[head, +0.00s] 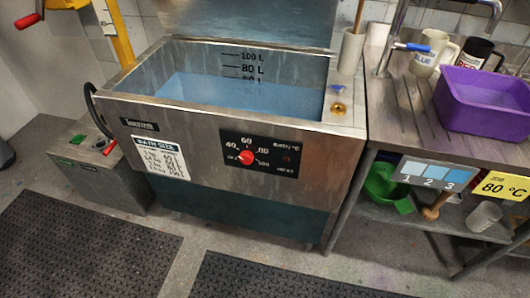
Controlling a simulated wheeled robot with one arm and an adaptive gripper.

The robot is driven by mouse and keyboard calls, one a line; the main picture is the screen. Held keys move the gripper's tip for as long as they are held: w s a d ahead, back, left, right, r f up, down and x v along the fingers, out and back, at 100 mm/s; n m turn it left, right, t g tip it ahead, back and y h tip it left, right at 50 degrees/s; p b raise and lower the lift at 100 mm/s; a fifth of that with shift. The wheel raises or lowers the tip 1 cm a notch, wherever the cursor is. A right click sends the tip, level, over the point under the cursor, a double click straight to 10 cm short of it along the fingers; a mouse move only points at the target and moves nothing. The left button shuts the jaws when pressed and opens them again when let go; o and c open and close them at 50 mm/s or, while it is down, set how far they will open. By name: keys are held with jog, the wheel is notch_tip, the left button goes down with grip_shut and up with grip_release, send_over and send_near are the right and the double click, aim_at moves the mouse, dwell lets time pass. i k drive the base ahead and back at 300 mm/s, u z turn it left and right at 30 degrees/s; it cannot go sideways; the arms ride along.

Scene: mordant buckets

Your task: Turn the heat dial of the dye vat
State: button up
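The dye vat (200,108) is a worn steel tank standing in the middle of the head view, with blue liquid (245,96) inside and litre marks on its inner back wall. Its heat dial (246,158) is a small red knob on a black panel (283,168) on the vat's front. White numbers including 40, 60 and 80 ring the knob. I cannot clearly make out where its pointer stands. A white text card (160,158) is fixed left of the panel. My gripper is not in view.
A steel bench (408,113) stands right of the vat, with a purple tub (484,102) and mugs on top. Its lower shelf holds a green container (384,187). A low metal box (103,177) stands left. Dark mats (75,250) lie on the floor in front.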

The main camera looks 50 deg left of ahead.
aim_at(246, 157)
jog(key=i, duration=0.2)
jog(key=u, duration=2.3)
